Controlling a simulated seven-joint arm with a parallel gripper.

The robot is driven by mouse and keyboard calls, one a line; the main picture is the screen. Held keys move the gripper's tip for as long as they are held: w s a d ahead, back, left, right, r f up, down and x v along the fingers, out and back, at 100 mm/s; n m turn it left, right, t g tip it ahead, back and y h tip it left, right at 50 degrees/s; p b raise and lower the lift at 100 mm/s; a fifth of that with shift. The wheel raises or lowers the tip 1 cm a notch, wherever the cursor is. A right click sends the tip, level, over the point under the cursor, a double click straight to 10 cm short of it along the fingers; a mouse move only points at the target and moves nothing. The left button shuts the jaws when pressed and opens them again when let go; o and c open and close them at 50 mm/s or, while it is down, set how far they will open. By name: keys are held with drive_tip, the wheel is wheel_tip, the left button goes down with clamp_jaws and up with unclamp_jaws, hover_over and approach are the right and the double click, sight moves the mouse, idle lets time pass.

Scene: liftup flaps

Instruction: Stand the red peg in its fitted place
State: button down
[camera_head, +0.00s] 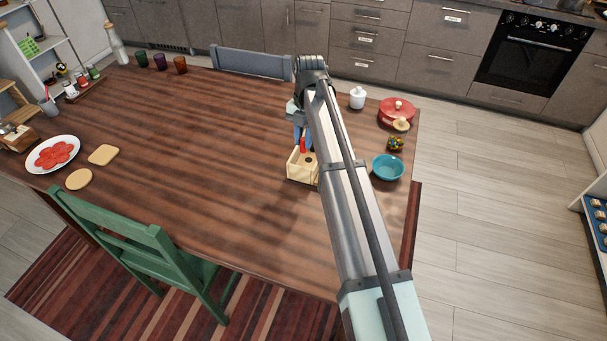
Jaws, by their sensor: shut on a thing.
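The red peg (303,146) is a small upright red shape just below my gripper (301,139), which is shut on it. My gripper points down above a light wooden box (293,172) on the table. The box has a dark round hole in its top, to the right of the peg. My arm covers the box's right part. I cannot tell whether the peg's lower end touches the box or is inside it.
A teal bowl (388,167), a small jar (396,144), a red pot (396,111) and a white lidded jar (357,98) stand right of my arm.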

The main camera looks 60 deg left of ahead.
drive_tip(key=shift+n, duration=0.4)
drive_tip(key=shift+f, duration=5)
drive_tip(key=c, duration=1.3)
unclamp_jaws()
drive_tip(key=shift+f, duration=0.15)
drive_tip(key=r, duration=0.4)
drive_tip(key=w+a+r, duration=0.1)
drive_tip(key=r, duration=0.7)
drive_tip(key=shift+w+a+r, duration=0.1)
drive_tip(key=shift+w+a, duration=0.05)
